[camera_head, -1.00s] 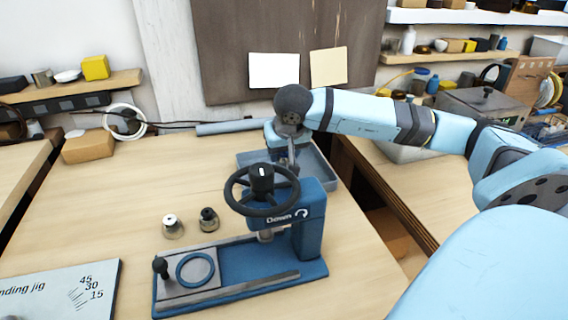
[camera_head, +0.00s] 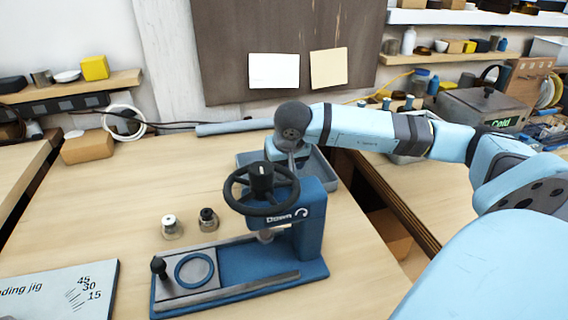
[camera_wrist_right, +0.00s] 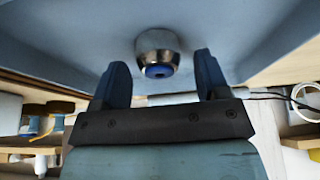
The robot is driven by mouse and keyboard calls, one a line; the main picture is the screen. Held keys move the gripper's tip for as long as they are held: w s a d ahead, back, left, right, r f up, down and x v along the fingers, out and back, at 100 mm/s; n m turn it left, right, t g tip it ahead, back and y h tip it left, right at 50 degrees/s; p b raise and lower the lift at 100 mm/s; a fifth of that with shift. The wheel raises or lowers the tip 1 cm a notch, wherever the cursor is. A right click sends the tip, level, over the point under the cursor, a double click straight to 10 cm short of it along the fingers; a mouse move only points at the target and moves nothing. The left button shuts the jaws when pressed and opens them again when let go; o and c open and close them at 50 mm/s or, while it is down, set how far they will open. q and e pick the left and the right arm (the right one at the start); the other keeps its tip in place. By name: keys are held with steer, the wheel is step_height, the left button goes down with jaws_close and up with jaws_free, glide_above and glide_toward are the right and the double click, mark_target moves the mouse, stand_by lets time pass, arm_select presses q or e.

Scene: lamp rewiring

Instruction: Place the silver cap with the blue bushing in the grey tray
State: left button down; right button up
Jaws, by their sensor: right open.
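The silver cap with the blue bushing (camera_wrist_right: 157,52) shows in the right wrist view, its blue end facing the camera. It appears to rest on the floor of the grey tray (camera_wrist_right: 55,30). My right gripper (camera_wrist_right: 160,62) is open, with the cap between and slightly beyond its fingertips, with gaps on both sides. In the head view the grey tray (camera_head: 325,168) stands behind the blue press; my right wrist reaches down into it, and the press hides the fingers and the cap. My left gripper is out of view.
The blue press (camera_head: 310,225) with its black handwheel (camera_head: 262,188) stands in front of the tray. Two small silver caps, one white-topped (camera_head: 172,227) and one dark-topped (camera_head: 208,219), stand left of it. A bending jig board (camera_head: 60,290) lies front left.

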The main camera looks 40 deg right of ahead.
steer(key=p+v, duration=0.1)
steer(key=v, duration=1.1)
steer(key=shift+r+p, duration=0.2)
steer(key=shift+p, duration=0.2)
